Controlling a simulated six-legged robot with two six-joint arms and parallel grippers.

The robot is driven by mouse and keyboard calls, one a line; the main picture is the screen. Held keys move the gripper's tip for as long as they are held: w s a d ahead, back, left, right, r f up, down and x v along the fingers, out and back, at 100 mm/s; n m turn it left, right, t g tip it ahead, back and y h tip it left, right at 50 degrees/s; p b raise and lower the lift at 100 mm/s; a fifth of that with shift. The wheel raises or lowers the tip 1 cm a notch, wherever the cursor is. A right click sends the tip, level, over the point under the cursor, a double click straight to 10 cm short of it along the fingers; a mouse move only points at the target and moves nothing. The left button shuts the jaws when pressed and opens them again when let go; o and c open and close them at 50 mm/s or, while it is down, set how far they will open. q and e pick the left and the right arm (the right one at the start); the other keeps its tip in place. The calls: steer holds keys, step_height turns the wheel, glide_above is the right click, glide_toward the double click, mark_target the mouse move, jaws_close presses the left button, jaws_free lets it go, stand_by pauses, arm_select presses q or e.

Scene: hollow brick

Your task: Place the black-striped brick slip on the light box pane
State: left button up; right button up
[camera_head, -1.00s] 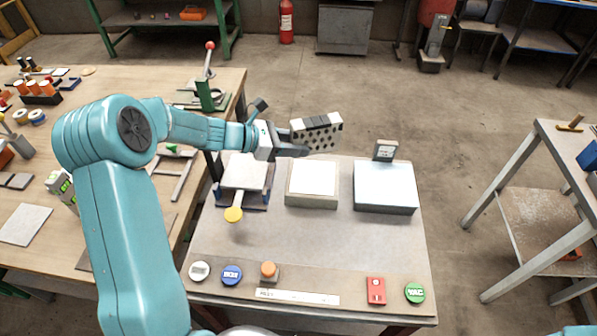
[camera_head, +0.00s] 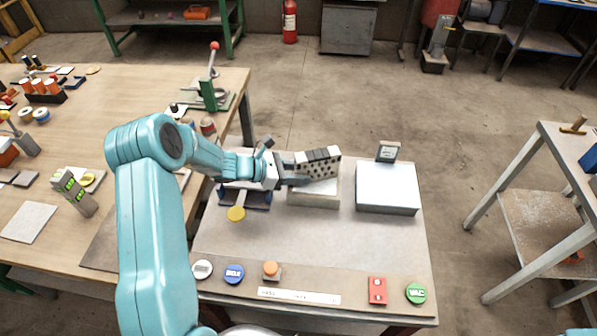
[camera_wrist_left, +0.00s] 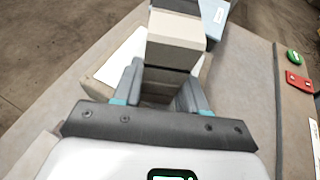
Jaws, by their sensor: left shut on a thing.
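My left gripper (camera_head: 296,174) is shut on the black-striped brick slip (camera_head: 318,164), a pale block with dark bands on top and a face full of dark holes. The slip is tilted in the head view. In the left wrist view, the slip (camera_wrist_left: 176,40) extends beyond the fingers (camera_wrist_left: 162,88). The slip is above the pale middle box (camera_head: 314,200), which looks like the light box, and hides most of its white pane. Part of the white pane (camera_wrist_left: 122,62) shows in the wrist view. Whether the slip touches it is unclear. My right gripper is not in view.
A grey box with a white top (camera_head: 388,184) stands right of the middle box, with a small dial (camera_head: 388,151) behind. A dark-blue fixture with a yellow disc (camera_head: 236,213) is on the left. Buttons, including an orange one (camera_head: 271,269), line the front. The table's centre is clear.

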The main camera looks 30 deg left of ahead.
arm_select(q)
steer(key=o, duration=1.2)
steer(key=shift+w+f, duration=0.1)
steer(key=shift+f, duration=0.1)
steer(key=shift+r, duration=0.1)
steer(key=shift+r, duration=0.1)
steer(key=shift+a+r, duration=0.1)
steer(key=shift+a, duration=0.05)
steer(key=b+v, duration=0.1)
steer(key=v, duration=1)
steer(key=shift+s+a+r, duration=0.2)
steer(key=shift+s, duration=0.2)
steer(key=shift+r, duration=0.1)
